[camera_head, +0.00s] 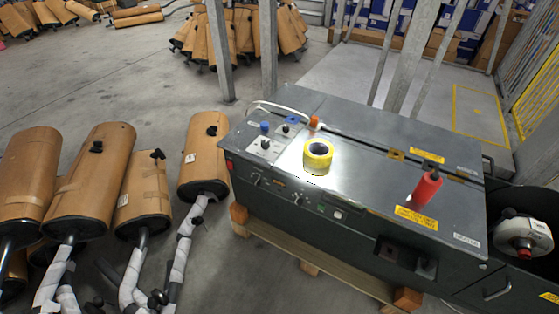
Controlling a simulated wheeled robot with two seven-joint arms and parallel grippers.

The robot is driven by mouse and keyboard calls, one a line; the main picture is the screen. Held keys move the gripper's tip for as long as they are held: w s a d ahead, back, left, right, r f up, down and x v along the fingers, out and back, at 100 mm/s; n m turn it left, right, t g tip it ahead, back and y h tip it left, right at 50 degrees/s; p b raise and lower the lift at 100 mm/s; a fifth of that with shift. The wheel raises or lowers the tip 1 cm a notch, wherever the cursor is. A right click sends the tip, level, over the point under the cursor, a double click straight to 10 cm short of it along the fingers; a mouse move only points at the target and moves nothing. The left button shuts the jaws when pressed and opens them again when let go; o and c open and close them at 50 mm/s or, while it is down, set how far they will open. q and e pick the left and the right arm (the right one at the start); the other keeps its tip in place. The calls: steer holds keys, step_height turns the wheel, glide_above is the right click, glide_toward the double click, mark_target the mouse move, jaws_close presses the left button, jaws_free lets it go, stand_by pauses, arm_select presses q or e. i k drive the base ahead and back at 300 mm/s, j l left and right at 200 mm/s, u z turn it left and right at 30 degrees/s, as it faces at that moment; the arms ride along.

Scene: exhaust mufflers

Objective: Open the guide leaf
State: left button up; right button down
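A strapping machine (375,190) with a grey metal top stands right of centre on wooden blocks. No part is clearly recognisable as the guide leaf. A narrow dark slot (375,145) runs across the top, with yellow labels beside it. A small orange piece (314,122) stands at the slot's left end, beside a pale curved strap or bar (275,106). A yellow tape roll (318,156) and a red cylinder with a dark tip (426,188) are on the top. Neither of my grippers is in view.
Several brown-wrapped mufflers (91,180) with pipes stand on the floor to the left. More mufflers (235,38) are at the back. Grey metal posts (219,50) rise behind the machine. A dark unit with a white reel (524,236) is at right.

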mark_target(455, 151)
steer(key=k+l+z, duration=0.1)
steer(key=l+z, duration=0.3)
steer(key=l, duration=0.15)
steer(key=l+z, duration=0.35)
steer(key=l, duration=0.25)
steer(key=l+z, duration=0.4)
steer(key=l, duration=0.2)
